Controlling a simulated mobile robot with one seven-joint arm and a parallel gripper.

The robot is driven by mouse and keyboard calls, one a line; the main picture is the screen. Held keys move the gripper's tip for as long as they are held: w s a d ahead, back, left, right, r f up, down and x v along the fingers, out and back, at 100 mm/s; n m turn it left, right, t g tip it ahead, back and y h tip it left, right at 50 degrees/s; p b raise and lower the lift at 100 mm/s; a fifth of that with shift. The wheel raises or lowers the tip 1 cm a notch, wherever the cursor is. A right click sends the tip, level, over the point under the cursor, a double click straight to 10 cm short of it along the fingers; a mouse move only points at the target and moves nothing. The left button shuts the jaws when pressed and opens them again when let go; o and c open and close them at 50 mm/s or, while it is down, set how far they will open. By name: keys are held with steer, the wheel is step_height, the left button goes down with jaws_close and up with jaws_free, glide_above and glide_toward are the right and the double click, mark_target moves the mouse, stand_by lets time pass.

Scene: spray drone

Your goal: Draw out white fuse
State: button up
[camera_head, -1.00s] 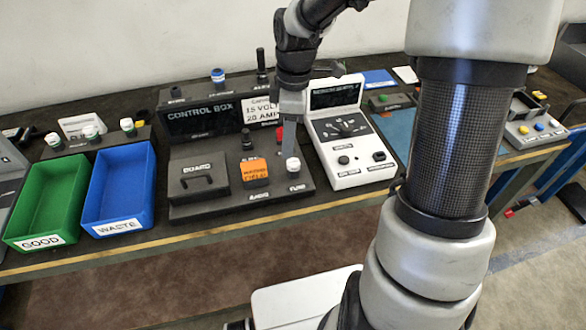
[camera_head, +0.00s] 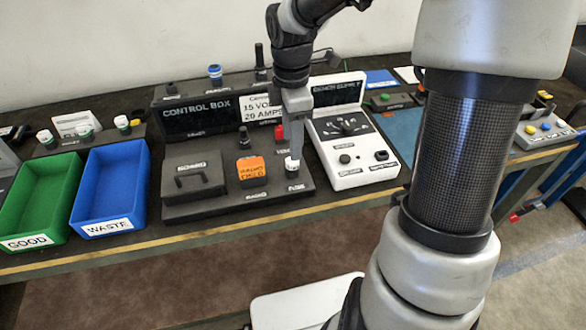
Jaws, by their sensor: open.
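The white fuse (camera_head: 292,166) stands upright in its socket at the front right of the control box (camera_head: 230,204), above a label that seems to read FUSE. My gripper (camera_head: 296,150) points down right at the fuse, with its fingertips close to or beside the fuse top. It is open. The fingers partly overlap the area behind the fuse, and I cannot tell whether they touch it.
An orange block (camera_head: 251,168) and a red-topped part (camera_head: 279,133) are close to the fuse. A white bench supply (camera_head: 352,178) stands on the right. Green (camera_head: 66,225) and blue bins (camera_head: 146,212) are on the left. Several white-capped fuses stand behind the bins.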

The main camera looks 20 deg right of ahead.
step_height(320, 180, down, 6)
steer(key=b, duration=0.3)
steer(key=shift+f, duration=0.25)
steer(key=shift+r+p, duration=0.1)
steer(key=shift+p, duration=0.4)
stand_by(0.8)
jaws_close()
stand_by(0.4)
steer(key=shift+r, duration=0.1)
steer(key=shift+r+p, duration=2.85)
steer(key=shift+p, duration=0.3)
